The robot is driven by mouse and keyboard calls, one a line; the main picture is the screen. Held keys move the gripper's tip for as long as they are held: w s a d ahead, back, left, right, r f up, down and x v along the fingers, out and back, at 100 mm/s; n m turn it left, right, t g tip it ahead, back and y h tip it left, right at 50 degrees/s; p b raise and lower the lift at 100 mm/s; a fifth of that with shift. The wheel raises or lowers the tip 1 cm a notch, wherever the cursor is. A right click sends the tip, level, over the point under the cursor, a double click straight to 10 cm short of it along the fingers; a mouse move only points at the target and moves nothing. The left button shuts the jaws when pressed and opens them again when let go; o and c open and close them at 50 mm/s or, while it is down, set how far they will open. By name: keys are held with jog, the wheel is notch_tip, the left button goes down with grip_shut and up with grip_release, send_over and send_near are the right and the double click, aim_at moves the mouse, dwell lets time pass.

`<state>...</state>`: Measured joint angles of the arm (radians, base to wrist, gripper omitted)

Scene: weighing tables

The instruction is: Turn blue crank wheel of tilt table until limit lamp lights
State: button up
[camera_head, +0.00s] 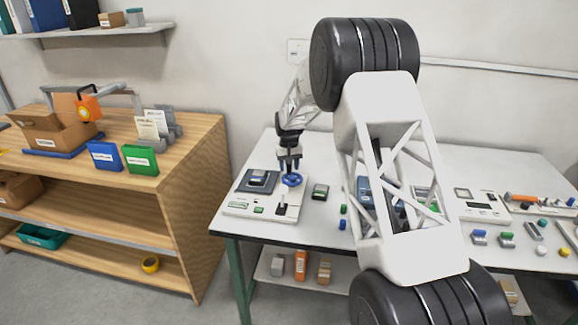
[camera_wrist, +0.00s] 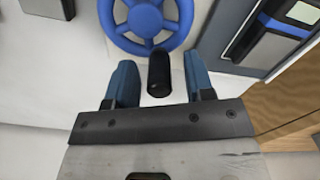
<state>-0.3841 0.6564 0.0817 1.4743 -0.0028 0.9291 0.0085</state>
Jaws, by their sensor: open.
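The blue crank wheel (camera_head: 292,180) sits on the right part of the tilt table's white base (camera_head: 232,209), near the left end of the white table. In the wrist view the blue wheel (camera_wrist: 146,22) is at the top, with a black crank handle (camera_wrist: 158,72) standing at its near rim. My gripper (camera_head: 290,165) is above the wheel. In the wrist view its blue fingers (camera_wrist: 160,85) are apart, one on each side of the black handle, with gaps visible. The dark tilt plate (camera_head: 257,181) lies left of the wheel. I cannot make out a lit limit lamp.
Other devices, small blocks and weights stand on the white table (camera_head: 310,222) to the right. My arm hides part of its middle. A wooden shelf unit (camera_head: 190,150) with boxes stands to the left, across a gap. Small items lie on the shelf below the table.

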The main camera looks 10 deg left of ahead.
jog(key=shift+c, duration=0.5)
grip_shut()
jog(key=shift+w+d+m, duration=0.15)
jog(key=shift+d+m, duration=0.1)
jog(key=shift+m, duration=0.55)
jog(key=shift+w+d+m, duration=0.1)
jog(key=shift+d+m, duration=0.15)
jog(key=shift+m, duration=0.55)
jog(key=shift+o, duration=0.5)
grip_release()
jog(key=shift+r, duration=3.9)
